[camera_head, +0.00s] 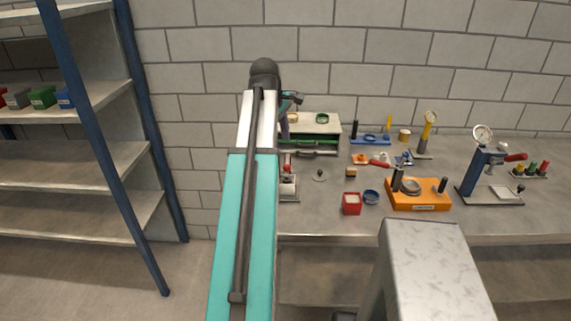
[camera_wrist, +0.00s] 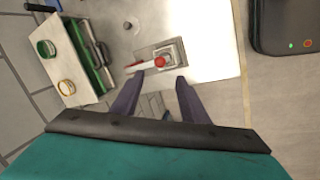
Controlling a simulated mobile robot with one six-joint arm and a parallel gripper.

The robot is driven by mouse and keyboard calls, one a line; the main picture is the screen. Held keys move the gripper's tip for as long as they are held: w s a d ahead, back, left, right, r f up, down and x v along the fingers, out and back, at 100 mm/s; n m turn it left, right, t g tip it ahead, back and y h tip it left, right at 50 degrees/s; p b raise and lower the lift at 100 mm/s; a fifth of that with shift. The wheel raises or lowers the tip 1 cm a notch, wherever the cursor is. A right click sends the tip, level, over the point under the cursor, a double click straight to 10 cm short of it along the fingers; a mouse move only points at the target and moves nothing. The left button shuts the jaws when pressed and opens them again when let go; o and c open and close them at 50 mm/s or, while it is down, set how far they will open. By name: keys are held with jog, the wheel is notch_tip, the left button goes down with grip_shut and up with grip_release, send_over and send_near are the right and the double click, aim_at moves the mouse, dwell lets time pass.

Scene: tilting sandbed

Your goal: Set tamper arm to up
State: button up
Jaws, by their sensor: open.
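A small device with a red-tipped lever stands on a light plate (camera_head: 288,196) at the left of the bench, just right of my arm. In the wrist view its base plate (camera_wrist: 168,49) carries a red knob (camera_wrist: 160,61), and a pale lever (camera_wrist: 147,64) with a red end points left and looks low. I take this for the tamper, but no label confirms it. My gripper (camera_wrist: 158,80) is open and empty, its two dark fingers pointing toward the device, apart from it as far as I see. The gripper is not clear in the head view.
A green-fronted cabinet (camera_head: 310,128) stands behind the device. Right of it are a red box (camera_head: 351,204), an orange station (camera_head: 420,196) and a blue press (camera_head: 475,172) with a gauge and red handle. A shelf rack (camera_head: 100,160) stands at left.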

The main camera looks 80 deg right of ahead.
aim_at(287, 166)
jog(key=shift+p+x, duration=1.45)
jog(key=shift+x, duration=4.5)
grip_shut()
jog(key=shift+a, duration=0.2)
jog(key=shift+d+r, duration=0.1)
jog(key=shift+d, duration=0.05)
